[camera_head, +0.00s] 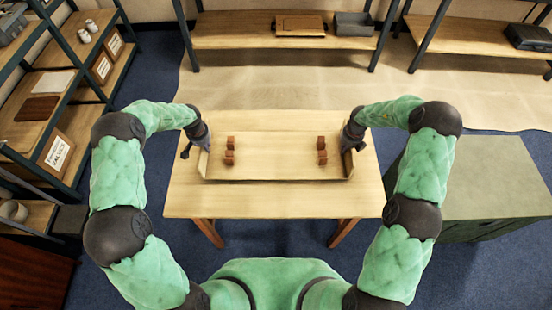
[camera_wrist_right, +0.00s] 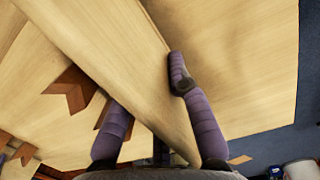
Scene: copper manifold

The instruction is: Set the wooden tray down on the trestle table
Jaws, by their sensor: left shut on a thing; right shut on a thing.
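The light wooden tray (camera_head: 275,155) is level over the middle of the trestle table (camera_head: 270,205), with reddish-brown blocks (camera_head: 322,151) grouped at its left and right ends. My left gripper (camera_head: 199,148) is shut on the tray's left end. My right gripper (camera_head: 354,142) is shut on the right end. In the right wrist view, the purple fingers (camera_wrist_right: 150,95) straddle the tray's end wall (camera_wrist_right: 125,65). The tabletop (camera_wrist_right: 240,60) shows beyond that wall. Whether the tray's underside touches the table cannot be told. My left fingertips are mostly hidden.
A green cabinet (camera_head: 490,185) stands right of the table. Shelving (camera_head: 70,90) is at the left. Low benches (camera_head: 230,30) at the back hold a wooden board (camera_head: 300,26) and a grey bin (camera_head: 354,24). The table's front strip is bare.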

